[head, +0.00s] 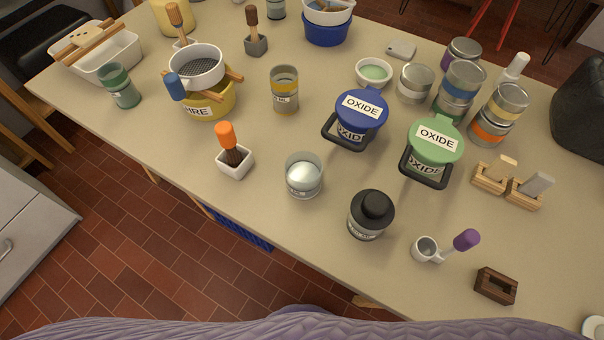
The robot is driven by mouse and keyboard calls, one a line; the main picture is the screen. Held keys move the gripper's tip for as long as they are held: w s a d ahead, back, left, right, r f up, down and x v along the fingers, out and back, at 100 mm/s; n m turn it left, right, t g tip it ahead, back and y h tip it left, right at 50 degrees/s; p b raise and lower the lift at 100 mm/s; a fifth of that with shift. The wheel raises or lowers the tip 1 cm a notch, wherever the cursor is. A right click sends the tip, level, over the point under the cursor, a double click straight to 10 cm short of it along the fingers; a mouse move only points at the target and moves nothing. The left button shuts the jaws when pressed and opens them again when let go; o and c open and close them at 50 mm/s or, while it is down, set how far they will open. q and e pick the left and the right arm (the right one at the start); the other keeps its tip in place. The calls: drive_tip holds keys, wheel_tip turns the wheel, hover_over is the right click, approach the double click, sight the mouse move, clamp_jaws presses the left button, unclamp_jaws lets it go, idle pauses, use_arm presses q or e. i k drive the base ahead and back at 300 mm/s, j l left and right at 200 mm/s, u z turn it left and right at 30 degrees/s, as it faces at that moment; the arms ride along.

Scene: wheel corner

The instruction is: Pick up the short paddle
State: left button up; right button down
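I cannot tell for certain which item is the short paddle. Two short flat pieces stand in slotted wooden holders at the right: a pale wooden one (503,166) and a grey one (537,184). Wooden sticks (88,43) lie across a white tub (119,57) at the far left. Another stick-like piece (328,5) shows in the bowl at the top edge, partly cut off. Neither of my grippers is in view.
The beige table holds blue (362,108) and green (436,140) lidded oxide containers, stacked tins (460,82), a black-capped jar (371,214), an orange-handled brush (228,140) in a white pot, a purple-handled scoop (427,249) and a dark slotted block (496,285). The left front tabletop is fairly clear.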

sight(172, 9)
drive_tip(key=i+j+u, duration=0.2)
drive_tip(key=j, duration=0.2)
drive_tip(key=i+j+u, duration=0.2)
drive_tip(key=j, duration=0.15)
drive_tip(key=j+u, duration=0.15)
drive_tip(key=j, duration=0.2)
drive_tip(key=i, duration=0.05)
